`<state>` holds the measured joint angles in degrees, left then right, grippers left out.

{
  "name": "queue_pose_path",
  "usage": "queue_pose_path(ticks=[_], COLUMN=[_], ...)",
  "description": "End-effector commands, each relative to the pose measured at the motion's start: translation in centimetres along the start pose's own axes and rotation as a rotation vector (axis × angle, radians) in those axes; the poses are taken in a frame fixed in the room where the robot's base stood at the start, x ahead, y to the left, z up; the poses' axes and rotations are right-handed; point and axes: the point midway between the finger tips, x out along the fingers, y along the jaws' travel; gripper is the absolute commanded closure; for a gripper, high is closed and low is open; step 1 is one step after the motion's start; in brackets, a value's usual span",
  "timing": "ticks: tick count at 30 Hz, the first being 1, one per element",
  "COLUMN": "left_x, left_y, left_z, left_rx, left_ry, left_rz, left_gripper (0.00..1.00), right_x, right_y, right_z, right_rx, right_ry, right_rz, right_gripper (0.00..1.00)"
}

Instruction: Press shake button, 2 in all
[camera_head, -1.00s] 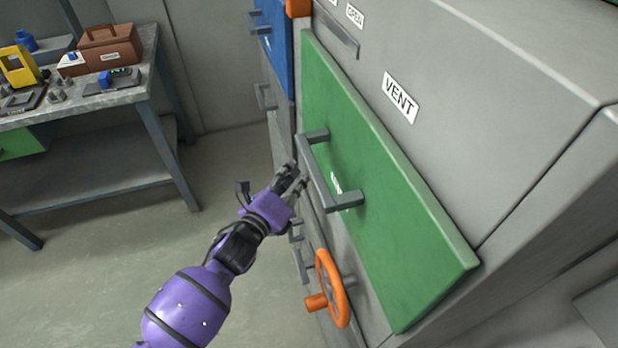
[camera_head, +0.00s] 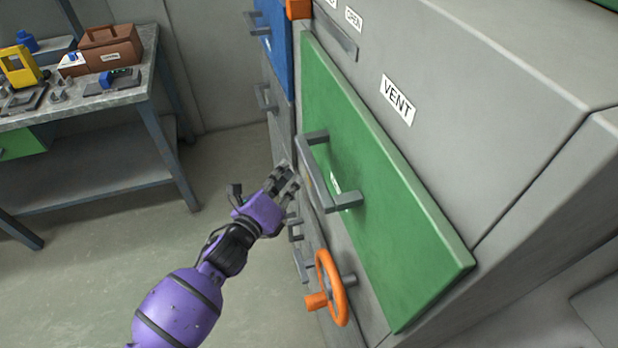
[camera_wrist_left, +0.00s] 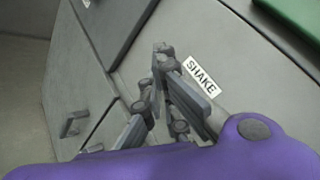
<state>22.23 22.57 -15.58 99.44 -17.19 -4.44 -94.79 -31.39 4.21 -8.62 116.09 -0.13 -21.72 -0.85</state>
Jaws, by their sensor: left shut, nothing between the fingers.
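A white SHAKE label (camera_wrist_left: 202,77) is on the grey cabinet front in the left wrist view. No shake button can be made out; my fingers cover the panel beside the label. My left gripper (camera_head: 287,172) is shut and empty, close to the cabinet front at the left edge of the green door. In the left wrist view its fingertips (camera_wrist_left: 163,50) are just left of the label; I cannot tell whether they touch the panel. My right gripper is not in view.
The green door (camera_head: 400,230) has a grey bar handle (camera_head: 318,178) close to my left gripper. An orange handwheel (camera_head: 332,288) sticks out below. A VENT label (camera_head: 398,99) is above the door. A workbench (camera_head: 100,112) stands at the left, with open floor between.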

Motion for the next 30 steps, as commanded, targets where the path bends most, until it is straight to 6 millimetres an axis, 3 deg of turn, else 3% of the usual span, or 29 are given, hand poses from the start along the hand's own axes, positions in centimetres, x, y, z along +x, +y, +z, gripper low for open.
queue_pose_path(ticks=[16, 30], left_x=[-3.3, -3.4], left_y=[2.4, 2.5], left_z=[2.5, 2.5], left_rx=[0.002, 0.001], left_ry=[0.0, 0.0], left_rz=[0.001, 0.001], left_gripper=[1.0, 1.0], right_x=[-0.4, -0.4], right_y=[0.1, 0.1], right_z=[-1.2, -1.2], right_rx=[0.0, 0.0], right_ry=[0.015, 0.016], right_rz=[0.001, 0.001], right_gripper=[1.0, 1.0])
